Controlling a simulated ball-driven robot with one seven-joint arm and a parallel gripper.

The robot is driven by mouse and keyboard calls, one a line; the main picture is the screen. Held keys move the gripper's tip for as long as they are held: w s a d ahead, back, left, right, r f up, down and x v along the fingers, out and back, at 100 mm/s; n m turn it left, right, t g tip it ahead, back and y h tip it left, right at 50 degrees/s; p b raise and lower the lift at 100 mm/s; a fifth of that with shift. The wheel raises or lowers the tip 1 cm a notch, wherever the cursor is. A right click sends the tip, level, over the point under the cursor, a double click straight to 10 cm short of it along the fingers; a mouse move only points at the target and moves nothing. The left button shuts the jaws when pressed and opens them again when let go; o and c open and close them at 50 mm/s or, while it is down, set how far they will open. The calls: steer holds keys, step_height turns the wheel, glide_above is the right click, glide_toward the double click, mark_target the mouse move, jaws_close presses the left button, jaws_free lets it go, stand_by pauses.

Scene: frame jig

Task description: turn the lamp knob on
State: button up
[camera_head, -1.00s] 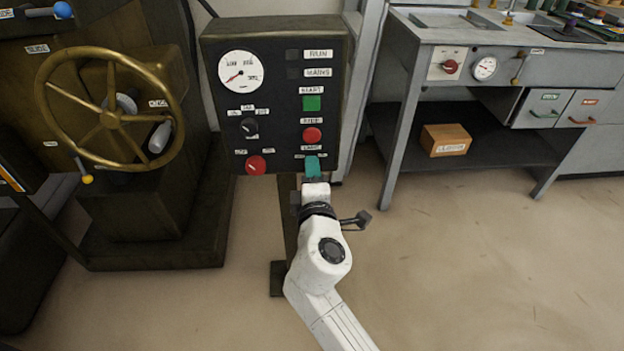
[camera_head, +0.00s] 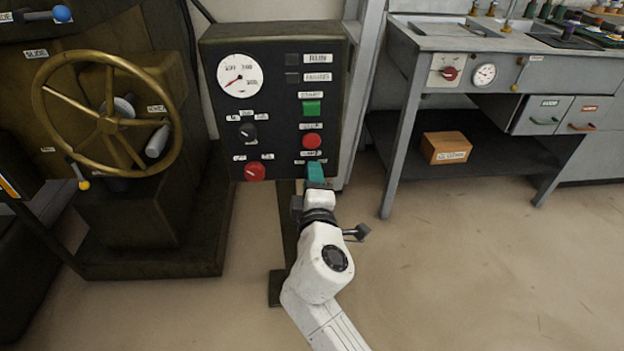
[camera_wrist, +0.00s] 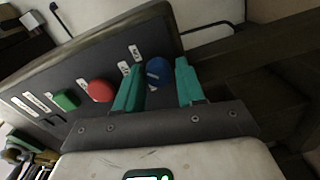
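The blue lamp knob (camera_wrist: 158,71) sits at the end of the row of controls on the dark panel in the wrist view. My gripper (camera_wrist: 158,82) has its two teal fingers apart, one on each side of the knob. A gap shows between the knob and the right finger; whether the left finger touches it I cannot tell. In the head view my gripper (camera_head: 316,171) is at the lower right of the control panel (camera_head: 272,105), and it hides the knob there.
A red button (camera_head: 312,141) and green button (camera_head: 312,108) are just above my gripper. A red knob (camera_head: 255,171) is to its left. A brass handwheel (camera_head: 108,123) stands at left, a grey workbench (camera_head: 409,75) at right. Floor between is clear.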

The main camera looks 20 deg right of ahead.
steer(key=o, duration=0.3)
steer(key=shift+r, duration=0.1)
steer(key=p+v, duration=0.2)
steer(key=v, duration=0.8)
steer(key=shift+s+a, duration=0.15)
steer(key=shift+s, duration=0.25)
